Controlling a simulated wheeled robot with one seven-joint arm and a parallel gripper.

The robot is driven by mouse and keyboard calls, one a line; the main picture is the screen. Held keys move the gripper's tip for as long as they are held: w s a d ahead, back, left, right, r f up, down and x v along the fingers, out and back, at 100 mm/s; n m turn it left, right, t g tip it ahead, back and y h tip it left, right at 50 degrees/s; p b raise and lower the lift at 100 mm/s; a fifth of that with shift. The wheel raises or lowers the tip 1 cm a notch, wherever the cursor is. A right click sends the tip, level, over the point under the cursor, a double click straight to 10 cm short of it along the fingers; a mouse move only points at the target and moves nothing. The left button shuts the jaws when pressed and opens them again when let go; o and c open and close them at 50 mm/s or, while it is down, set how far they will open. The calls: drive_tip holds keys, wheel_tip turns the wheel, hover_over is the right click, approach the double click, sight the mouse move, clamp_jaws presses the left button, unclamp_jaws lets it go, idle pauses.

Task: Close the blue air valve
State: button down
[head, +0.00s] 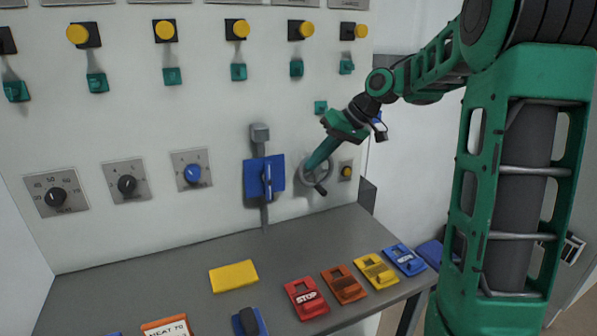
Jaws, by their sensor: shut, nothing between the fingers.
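The blue air valve (252,180) is on the white wall panel, left of my gripper. It shows as a blue plate with a narrow blue handle (267,178) standing upright, in line with the grey pipe behind it. My gripper (311,166) is shut and empty. Its green fingers point down and left in front of a grey handwheel (327,176), to the right of the valve. The fingers partly hide the wheel, and I cannot tell whether they touch it. The gripper is apart from the blue handle.
A grey bench (190,262) runs below the panel. On it lie a yellow block (233,276), a red stop tag (306,298) and several coloured tags. Dials, including a blue knob (192,174), are left of the valve. Yellow buttons and green switches line the panel above.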

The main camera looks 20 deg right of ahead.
sight(269, 181)
drive_tip(key=w+a+f, duration=0.3)
drive_tip(key=a+f, duration=0.4)
drive_tip(key=a, duration=0.1)
drive_tip(key=shift+w+a, duration=0.1)
